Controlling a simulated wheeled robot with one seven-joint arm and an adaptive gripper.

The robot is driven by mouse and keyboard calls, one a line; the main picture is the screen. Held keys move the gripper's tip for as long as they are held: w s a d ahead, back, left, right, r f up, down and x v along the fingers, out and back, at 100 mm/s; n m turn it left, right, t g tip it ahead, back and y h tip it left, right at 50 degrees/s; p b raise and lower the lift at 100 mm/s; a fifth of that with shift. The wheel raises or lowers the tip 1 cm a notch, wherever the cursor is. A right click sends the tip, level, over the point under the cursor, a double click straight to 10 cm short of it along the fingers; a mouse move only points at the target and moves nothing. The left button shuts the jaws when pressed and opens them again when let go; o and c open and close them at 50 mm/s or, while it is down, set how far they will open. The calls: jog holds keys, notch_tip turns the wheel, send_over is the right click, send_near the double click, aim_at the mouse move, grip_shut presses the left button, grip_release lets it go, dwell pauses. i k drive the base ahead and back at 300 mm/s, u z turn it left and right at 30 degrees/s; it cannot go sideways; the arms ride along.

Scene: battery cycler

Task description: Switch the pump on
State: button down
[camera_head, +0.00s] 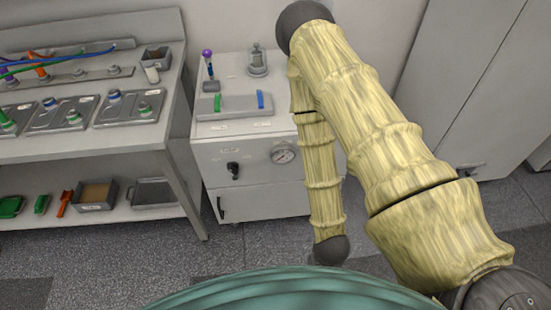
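The pump appears to be the light grey cabinet unit (210,155) in the middle, against the wall. Its front carries a black knob or switch (233,170) on the left and a round dial gauge (283,155) on the right. Small labels sit above both, too small to read. The knob's setting cannot be made out. My arm comes from the lower right, bends at the top, and its forearm hangs in front of the cabinet's right side, hiding part of it. The forearm ends in a dark joint below; my gripper is not visible.
A grey workbench (178,95) with trays, coloured cables and a lower shelf of bins stands at left. Tall cabinets (480,75) stand right.

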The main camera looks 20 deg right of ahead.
aim_at(233, 167)
jog(key=z, duration=1.2)
jog(key=k, duration=0.8)
jog(key=u, duration=1.85)
